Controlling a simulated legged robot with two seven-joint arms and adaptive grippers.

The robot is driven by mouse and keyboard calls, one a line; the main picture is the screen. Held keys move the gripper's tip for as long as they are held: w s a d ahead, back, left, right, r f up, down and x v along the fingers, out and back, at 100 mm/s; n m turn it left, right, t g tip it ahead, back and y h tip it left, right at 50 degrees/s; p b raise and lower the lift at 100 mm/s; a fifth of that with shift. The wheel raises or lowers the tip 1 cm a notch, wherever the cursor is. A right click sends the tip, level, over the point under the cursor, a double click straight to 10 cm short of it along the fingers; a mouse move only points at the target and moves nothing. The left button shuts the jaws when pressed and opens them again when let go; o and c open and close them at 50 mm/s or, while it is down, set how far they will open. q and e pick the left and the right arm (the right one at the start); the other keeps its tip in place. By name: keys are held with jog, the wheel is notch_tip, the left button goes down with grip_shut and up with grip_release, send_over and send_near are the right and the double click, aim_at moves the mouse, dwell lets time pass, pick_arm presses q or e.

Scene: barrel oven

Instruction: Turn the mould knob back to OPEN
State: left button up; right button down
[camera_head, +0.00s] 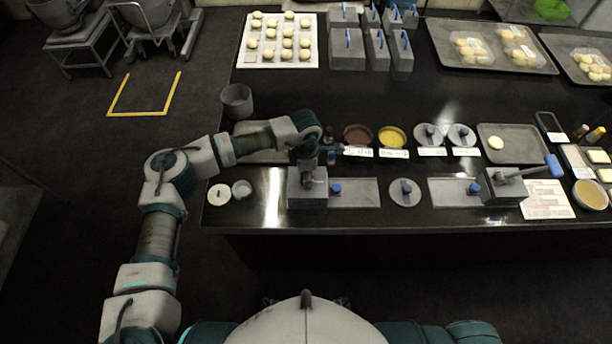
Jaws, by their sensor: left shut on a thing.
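A grey block-shaped mould (306,201) stands near the front edge of the dark counter, left of centre. My left gripper (308,181) points down onto the top of this mould. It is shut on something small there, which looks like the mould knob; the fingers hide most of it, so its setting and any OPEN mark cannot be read. My right gripper is not in view.
Bowls of brown (357,135) and yellow (393,137) filling stand behind the mould, close to my left forearm. A lever press with a blue handle (553,166) stands to the right. A small cup (241,189) and a bin (237,101) are on the left.

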pick_arm(q)
jog(key=n, duration=0.2)
jog(key=shift+n, duration=0.4)
jog(key=n, duration=0.3)
jog(key=shift+r+n+b, duration=0.1)
jog(key=shift+n+b, duration=0.2)
jog(key=n, duration=0.4)
jog(key=shift+t+h, duration=0.3)
jog(key=n, duration=0.2)
jog(key=shift+w+r+n, duration=0.1)
jog(key=shift+n, duration=0.6)
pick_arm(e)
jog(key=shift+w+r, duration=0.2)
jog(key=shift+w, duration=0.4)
pick_arm(q)
jog(key=o, duration=1.1)
jog(key=shift+c, duration=0.2)
jog(key=shift+o, duration=0.4)
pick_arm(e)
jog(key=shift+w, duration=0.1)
